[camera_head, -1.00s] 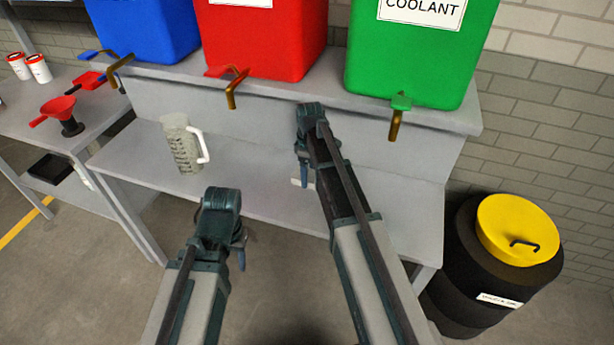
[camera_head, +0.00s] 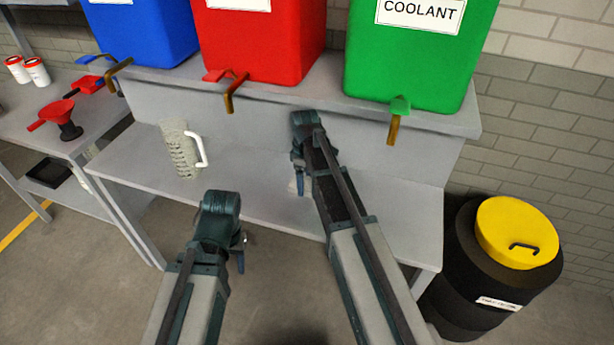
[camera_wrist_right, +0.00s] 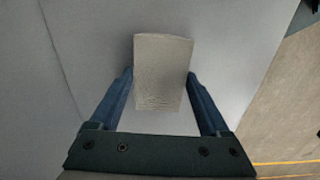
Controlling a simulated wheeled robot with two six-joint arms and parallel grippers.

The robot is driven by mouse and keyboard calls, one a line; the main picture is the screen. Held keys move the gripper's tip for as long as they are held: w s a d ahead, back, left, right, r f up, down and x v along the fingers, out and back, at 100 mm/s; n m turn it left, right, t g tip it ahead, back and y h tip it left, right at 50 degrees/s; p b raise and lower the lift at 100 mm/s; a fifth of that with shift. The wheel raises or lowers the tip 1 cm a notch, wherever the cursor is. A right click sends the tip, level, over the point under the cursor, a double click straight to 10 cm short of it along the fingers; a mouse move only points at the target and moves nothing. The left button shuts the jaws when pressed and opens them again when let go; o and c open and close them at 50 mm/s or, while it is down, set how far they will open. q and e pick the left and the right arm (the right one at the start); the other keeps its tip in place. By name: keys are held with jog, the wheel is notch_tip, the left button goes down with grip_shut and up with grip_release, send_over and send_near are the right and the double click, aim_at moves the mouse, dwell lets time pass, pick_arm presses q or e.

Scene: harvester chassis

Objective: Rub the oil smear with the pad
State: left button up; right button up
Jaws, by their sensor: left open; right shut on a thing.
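The pad (camera_wrist_right: 162,65) is a pale beige block between the two blue fingers of my right gripper (camera_wrist_right: 160,85), which is shut on it above the grey bench surface. In the head view, my right gripper (camera_head: 299,187) points down over the bench's lower shelf, and a small pale bit of the pad (camera_head: 293,187) shows beside it. I cannot tell whether the pad touches the surface. My left gripper (camera_head: 241,258) is open and empty in front of the bench edge. I cannot make out the oil smear in either view; the arm or pad may hide it.
A measuring jug (camera_head: 179,152) stands on the lower shelf (camera_head: 245,190), left of my right gripper. Blue, red (camera_head: 262,40) and green (camera_head: 412,60) tanks with taps overhang behind. A black drum with a yellow lid (camera_head: 505,225) stands at right.

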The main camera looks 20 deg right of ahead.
aim_at(296, 211)
jog(key=shift+s+a+f, duration=0.1)
jog(key=shift+s+a, duration=0.3)
jog(key=shift+s, duration=0.3)
jog(key=shift+s+a+f, duration=0.1)
jog(key=shift+s+a, duration=0.3)
jog(key=shift+s, duration=0.3)
jog(key=shift+s+a, duration=0.2)
jog(key=shift+s, duration=0.15)
jog(key=shift+c, duration=0.6)
jog(key=shift+s+a, duration=0.3)
jog(key=shift+s, duration=0.15)
jog(key=shift+s+a, duration=0.6)
jog(key=shift+s, duration=0.2)
jog(key=shift+s+a, duration=0.55)
jog(key=shift+s, duration=0.2)
jog(key=shift+r, duration=0.1)
notch_tip(296, 211, up, 6)
jog(key=p, duration=0.5)
jog(key=shift+w+p, duration=0.1)
jog(key=shift+p, duration=0.3)
